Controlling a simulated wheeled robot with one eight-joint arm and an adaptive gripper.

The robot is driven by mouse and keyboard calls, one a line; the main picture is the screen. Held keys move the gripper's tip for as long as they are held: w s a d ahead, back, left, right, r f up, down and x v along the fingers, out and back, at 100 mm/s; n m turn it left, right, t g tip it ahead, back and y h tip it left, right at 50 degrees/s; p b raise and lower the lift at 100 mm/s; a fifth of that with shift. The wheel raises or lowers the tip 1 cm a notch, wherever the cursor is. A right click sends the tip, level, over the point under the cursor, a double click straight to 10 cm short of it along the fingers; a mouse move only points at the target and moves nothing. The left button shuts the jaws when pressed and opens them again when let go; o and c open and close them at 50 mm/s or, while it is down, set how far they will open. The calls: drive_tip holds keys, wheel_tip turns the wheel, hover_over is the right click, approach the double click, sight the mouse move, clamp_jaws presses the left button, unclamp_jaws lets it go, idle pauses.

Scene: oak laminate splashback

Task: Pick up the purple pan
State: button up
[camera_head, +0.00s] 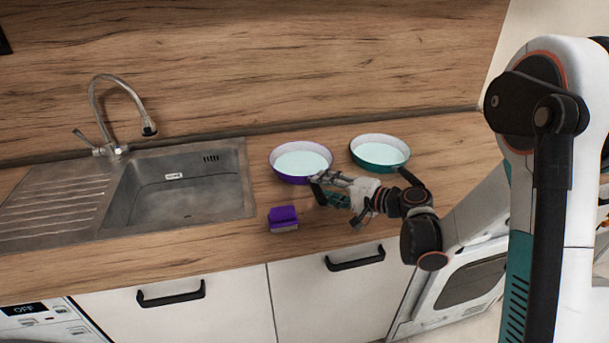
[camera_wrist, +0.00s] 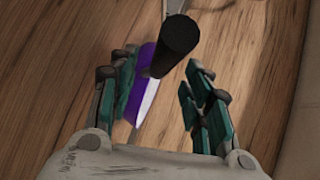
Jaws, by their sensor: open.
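The purple pan (camera_head: 300,160) sits upright on the wooden counter to the right of the sink in the head view, with a pale interior. My gripper (camera_head: 319,189) is open at the pan's near right side, and its fingers overlap the rim in the picture. I cannot tell whether they touch it. The pan's handle is not clear in the head view. In the wrist view, a black cylinder (camera_wrist: 178,45), probably the handle, lies between and beyond the open fingers of my gripper (camera_wrist: 160,66). A purple and white piece shows beside the left finger; I cannot tell if it is pan or sponge.
A teal pan (camera_head: 379,153) with a dark handle stands just right of the purple one. A purple sponge (camera_head: 284,217) lies near the counter's front edge. The steel sink (camera_head: 185,190) with its tap (camera_head: 108,120) is on the left. The splashback rises behind.

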drive_tip(key=x, duration=0.2)
drive_tip(key=shift+w+a+f+b, duration=0.15)
drive_tip(key=shift+w+a+b, duration=0.05)
drive_tip(key=shift+a+b, duration=0.1)
clamp_jaws()
